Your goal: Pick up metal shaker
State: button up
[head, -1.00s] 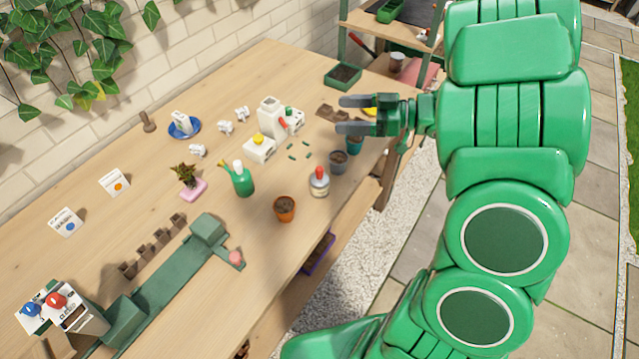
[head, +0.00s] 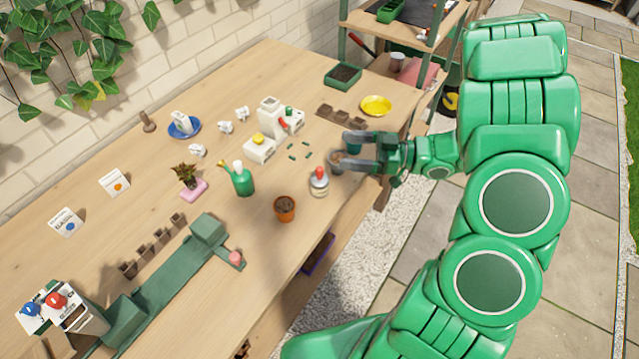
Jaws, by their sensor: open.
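A small silvery, rounded container with a red top (head: 319,183) stands upright near the table's front edge; it looks like the metal shaker, though its details are too small to be sure. My gripper (head: 343,150) is open, its two fingers pointing left, up and to the right of that container. The fingers show over a small grey cup with dark contents (head: 336,168), which they partly hide. I cannot tell how high the gripper is above the cup.
A terracotta pot (head: 285,208) and a green watering can (head: 242,179) stand left of the shaker. White boxes (head: 262,148), a yellow dish (head: 376,106) and a soil tray (head: 343,75) lie behind. The wooden table (head: 130,150) has bare room at the left.

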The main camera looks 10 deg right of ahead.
send_near(320, 182)
jog(key=shift+w+a+f, duration=0.95)
jog(key=shift+w+f, duration=0.05)
jog(key=shift+x, duration=3.9)
jog(key=shift+c, duration=0.3)
jog(key=c, duration=1)
jog(key=shift+r, duration=4.95)
